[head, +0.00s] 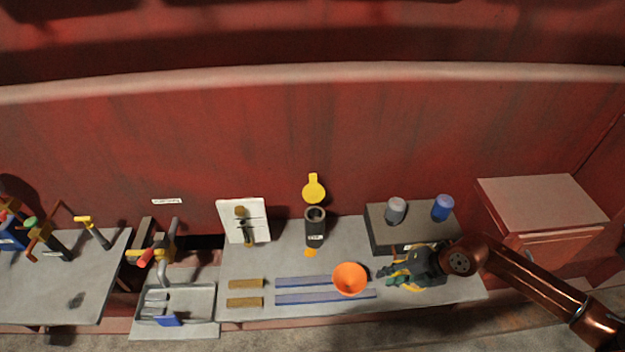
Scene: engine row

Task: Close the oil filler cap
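The oil filler (314,228) is a dark upright tube with an open round mouth, standing at the middle of the grey bench. Its yellow cap (314,189) is tipped up behind the mouth, with a tab pointing up, so the filler is open. My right gripper (394,276) is low over the front right of the bench, to the right of an orange funnel (350,279) and well away from the cap. Its fingers are small and dark against green and yellow parts, so I cannot tell whether they are open or shut. My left gripper is not in view.
A dark box (384,240) with a grey can (396,210) and a blue can (442,207) stands behind my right gripper. A white panel (236,218) with a lever stands left of the filler. Blue strips (300,299) lie in front. A red cabinet (540,210) stands right.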

